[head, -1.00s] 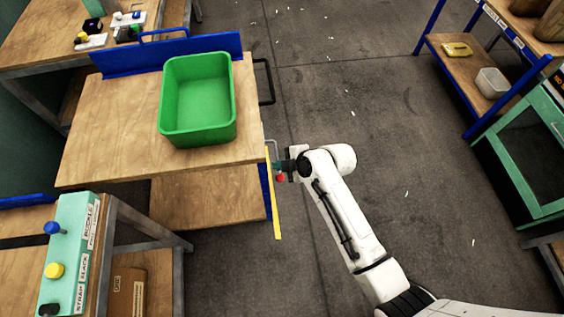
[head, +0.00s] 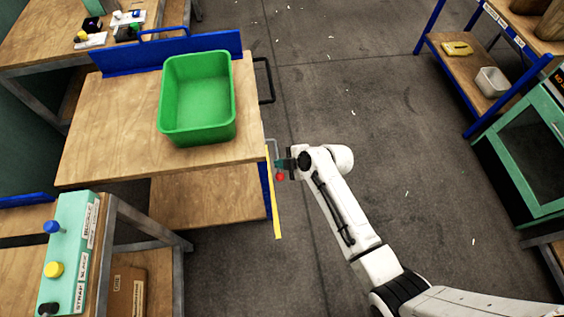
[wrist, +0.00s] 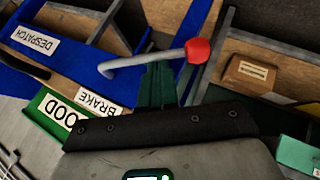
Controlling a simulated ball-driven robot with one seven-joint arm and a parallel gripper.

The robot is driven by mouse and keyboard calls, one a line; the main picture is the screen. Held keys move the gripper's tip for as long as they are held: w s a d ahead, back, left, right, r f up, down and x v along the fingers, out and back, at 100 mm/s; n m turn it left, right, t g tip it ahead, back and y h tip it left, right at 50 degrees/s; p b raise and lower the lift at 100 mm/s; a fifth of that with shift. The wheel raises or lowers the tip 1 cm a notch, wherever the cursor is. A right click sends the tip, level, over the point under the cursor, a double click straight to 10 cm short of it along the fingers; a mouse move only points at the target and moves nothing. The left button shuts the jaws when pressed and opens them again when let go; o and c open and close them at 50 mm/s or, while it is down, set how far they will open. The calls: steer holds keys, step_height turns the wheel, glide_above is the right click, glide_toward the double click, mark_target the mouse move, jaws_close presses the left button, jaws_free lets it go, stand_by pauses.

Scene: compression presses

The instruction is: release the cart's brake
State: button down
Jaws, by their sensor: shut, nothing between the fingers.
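The cart (head: 95,150) has a wooden top, a lower shelf and a blue back panel. Its brake lever is a bent grey rod (wrist: 135,63) with a red knob (wrist: 198,50), in front of the cart's right side. The red knob also shows in the head view (head: 280,177). My gripper (head: 284,164) is at the lever, beside the knob. In the wrist view its dark green fingers (wrist: 159,76) are shut and empty, just below the rod; I cannot tell whether they touch it. A BRAKE label (wrist: 98,104) is left of the fingers.
A green bin (head: 198,105) stands on the cart top. A yellow strip (head: 272,200) runs along the cart's right edge. A button box (head: 70,255) stands on a bench at lower left. A blue-framed shelf (head: 460,85) is at right. The floor between is open.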

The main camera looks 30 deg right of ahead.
steer(key=shift+f+t+b, duration=0.3)
steer(key=shift+f+b, duration=0.1)
steer(key=shift+b, duration=0.3)
steer(key=w+d+f+n+t+b, duration=0.1)
steer(key=w+f+n+t+b, duration=0.3)
steer(key=b, duration=3.5)
step_height(320, 180, down, 3)
steer(key=t, duration=0.5)
steer(key=shift+w+d+n+t, duration=0.2)
steer(key=shift+w+n+t, duration=0.1)
steer(key=shift+n, duration=0.1)
steer(key=shift+w+r+b, duration=0.1)
steer(key=shift+r+b, duration=0.2)
steer(key=shift+b, duration=0.6)
